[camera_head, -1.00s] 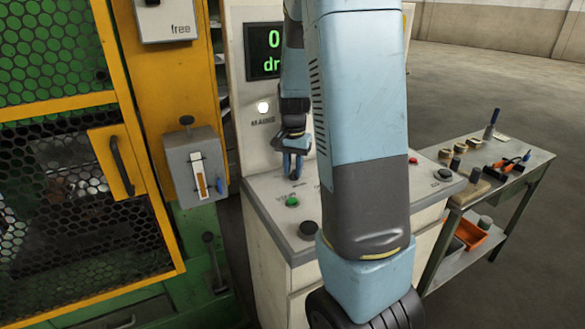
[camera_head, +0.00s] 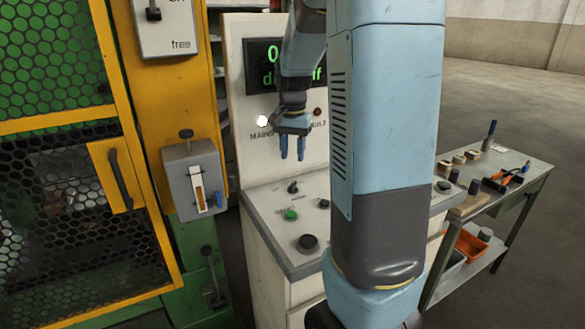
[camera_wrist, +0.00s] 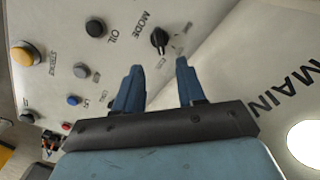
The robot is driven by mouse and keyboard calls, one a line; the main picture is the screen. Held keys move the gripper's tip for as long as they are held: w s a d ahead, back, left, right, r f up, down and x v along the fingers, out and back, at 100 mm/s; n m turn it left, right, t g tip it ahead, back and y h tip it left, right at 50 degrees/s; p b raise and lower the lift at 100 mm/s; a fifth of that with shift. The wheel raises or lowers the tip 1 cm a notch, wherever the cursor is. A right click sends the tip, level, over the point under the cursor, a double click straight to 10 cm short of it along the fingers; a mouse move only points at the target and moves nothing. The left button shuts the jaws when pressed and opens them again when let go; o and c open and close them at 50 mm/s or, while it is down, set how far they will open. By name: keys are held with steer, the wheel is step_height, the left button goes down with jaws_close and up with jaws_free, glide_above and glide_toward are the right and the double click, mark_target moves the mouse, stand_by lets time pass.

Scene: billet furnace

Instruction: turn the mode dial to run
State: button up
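The mode dial (camera_head: 293,187) is a small black knob on the sloping top of the white console, near its back edge. In the wrist view the dial (camera_wrist: 160,40) sits beside the printed word MODE, with small labels around it too blurred to read. I cannot tell which label it points to. My gripper (camera_head: 292,157) hangs above the dial, apart from it, with its blue fingers pointing down. In the wrist view the two fingers of my gripper (camera_wrist: 158,78) are spread with nothing between them, and the dial lies beyond their tips.
The console also carries a green button (camera_head: 291,214) and a black knob (camera_head: 308,242). A display (camera_head: 263,66) with green text is partly hidden by my arm. A grey lever box (camera_head: 193,180) is at left. A bench (camera_head: 520,175) with tools stands at right.

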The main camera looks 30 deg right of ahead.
steer(key=shift+r, duration=2.1)
steer(key=s+a+r+n+t, duration=0.2)
steer(key=s+a+n, duration=0.2)
steer(key=s, duration=0.7)
steer(key=s+a+r+n+t, duration=0.3)
steer(key=s+a+n, duration=0.2)
steer(key=s+a, duration=0.3)
steer(key=s, duration=0.3)
steer(key=shift+s+a+r+t, duration=0.2)
steer(key=shift+r+t, duration=0.1)
steer(key=shift+r, duration=0.05)
steer(key=shift+c, duration=0.4)
